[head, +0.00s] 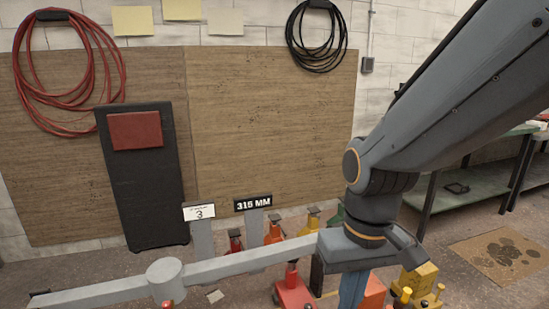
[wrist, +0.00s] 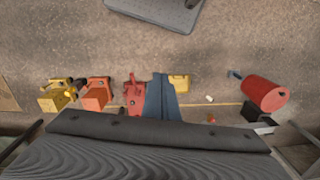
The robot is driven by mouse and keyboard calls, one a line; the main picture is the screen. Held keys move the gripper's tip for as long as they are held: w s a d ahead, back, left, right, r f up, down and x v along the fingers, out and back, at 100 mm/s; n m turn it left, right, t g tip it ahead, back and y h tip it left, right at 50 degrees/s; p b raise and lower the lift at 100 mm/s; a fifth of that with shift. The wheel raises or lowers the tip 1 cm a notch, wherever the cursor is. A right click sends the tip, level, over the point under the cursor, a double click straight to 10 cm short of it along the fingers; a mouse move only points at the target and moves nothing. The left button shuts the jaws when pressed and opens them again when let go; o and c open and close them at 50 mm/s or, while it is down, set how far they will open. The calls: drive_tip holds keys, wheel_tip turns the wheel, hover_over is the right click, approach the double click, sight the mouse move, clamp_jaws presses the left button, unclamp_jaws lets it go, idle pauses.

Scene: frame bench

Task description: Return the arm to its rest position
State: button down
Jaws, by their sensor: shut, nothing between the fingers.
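My arm comes down from the upper right in the head view and ends in my gripper (head: 352,295), which points downward. Its blue fingers are cut off by the bottom edge of the picture. In the wrist view the blue fingers of my gripper (wrist: 161,82) are together and hold nothing. They appear over the concrete floor, close to the red stand (wrist: 134,95) and a yellow piece (wrist: 180,83). How far above these they are I cannot tell.
A grey bar with a round hub (head: 165,275) crosses in front, left of my gripper. Coloured stands, including an orange one (head: 274,232), stand behind it. A "315 MM" sign (head: 253,203) is near the wall. A green-topped bench (head: 465,185) is at right.

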drive_tip(key=d+r+m+p, duration=0.2)
drive_tip(key=d+r+p, duration=0.4)
drive_tip(key=p, duration=0.5)
drive_tip(key=shift+s+d+r, duration=0.15)
drive_tip(key=shift+s+d, duration=0.1)
drive_tip(key=shift+d, duration=0.15)
